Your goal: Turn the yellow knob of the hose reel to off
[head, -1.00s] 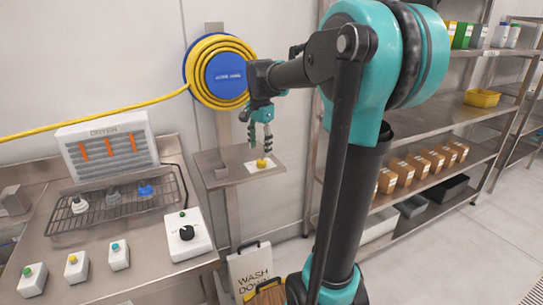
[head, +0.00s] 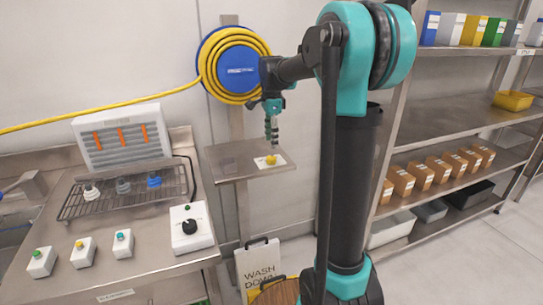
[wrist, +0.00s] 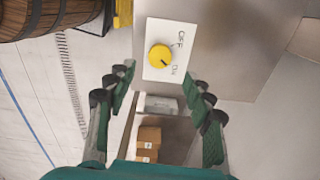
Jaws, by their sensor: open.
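The yellow knob (head: 271,160) sits on a white plate on the small steel wall shelf (head: 230,160), below the hose reel (head: 232,65). In the wrist view the knob (wrist: 160,56) is round, and its dark mark points to the lower right, towards the "ON" label. The "OFF" label stands at the plate's upper right. My gripper (head: 271,132) points down above the knob, open and empty. In the wrist view my gripper's fingertips (wrist: 158,82) are spread apart, with the knob ahead of them, just above the gap between them. They appear clear of the knob.
A steel bench (head: 135,255) with a dryer (head: 122,135), a wire rack and several button boxes stands at left. A shelving rack (head: 450,105) with boxes stands at right. A "WASH DOWN" sign (head: 257,268) stands below the wall shelf. A barrel (wrist: 40,15) shows in the wrist view.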

